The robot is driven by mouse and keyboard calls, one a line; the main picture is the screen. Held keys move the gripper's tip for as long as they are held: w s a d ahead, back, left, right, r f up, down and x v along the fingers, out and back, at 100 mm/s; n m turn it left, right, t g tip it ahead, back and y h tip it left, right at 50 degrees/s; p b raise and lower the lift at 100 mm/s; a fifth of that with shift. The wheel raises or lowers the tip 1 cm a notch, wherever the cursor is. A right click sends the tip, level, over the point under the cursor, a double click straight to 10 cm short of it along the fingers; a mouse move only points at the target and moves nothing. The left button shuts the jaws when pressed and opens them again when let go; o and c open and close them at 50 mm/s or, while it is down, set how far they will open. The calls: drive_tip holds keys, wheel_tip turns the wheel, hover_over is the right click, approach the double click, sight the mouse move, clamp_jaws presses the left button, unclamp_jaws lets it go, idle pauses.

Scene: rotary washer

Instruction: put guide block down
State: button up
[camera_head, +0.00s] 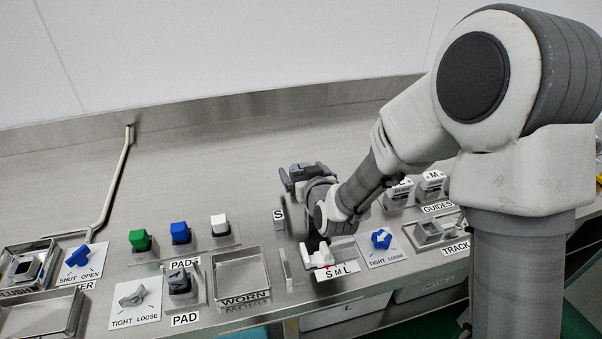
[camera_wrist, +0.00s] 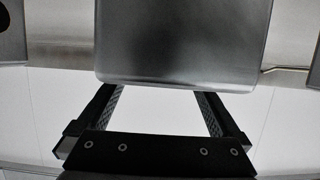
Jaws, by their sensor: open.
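My gripper (camera_head: 297,180) is low over the middle of the steel counter, partly hidden by its own wrist. In the wrist view its two dark fingers (camera_wrist: 160,92) are apart, with a grey metal-faced thing (camera_wrist: 180,45) just beyond the tips. I cannot tell what this is, or whether it touches the fingers. Two guide blocks, white on top and grey below, stand behind the GUIDES label: one on the left (camera_head: 398,191) and one marked M (camera_head: 432,183). My arm partly covers that area. No guide block is clearly seen between the fingers.
A white piece (camera_head: 321,257) sits behind the S M L label, with a blue knob (camera_head: 381,239) to its right. The TRACK fixture (camera_head: 429,233) is further right. The empty WORN tray (camera_head: 241,270) and coloured pads (camera_head: 181,233) lie left. The back counter is clear.

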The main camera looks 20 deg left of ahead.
drive_tip(key=shift+x, duration=0.9)
drive_tip(key=shift+r, duration=0.1)
drive_tip(key=c, duration=1.5)
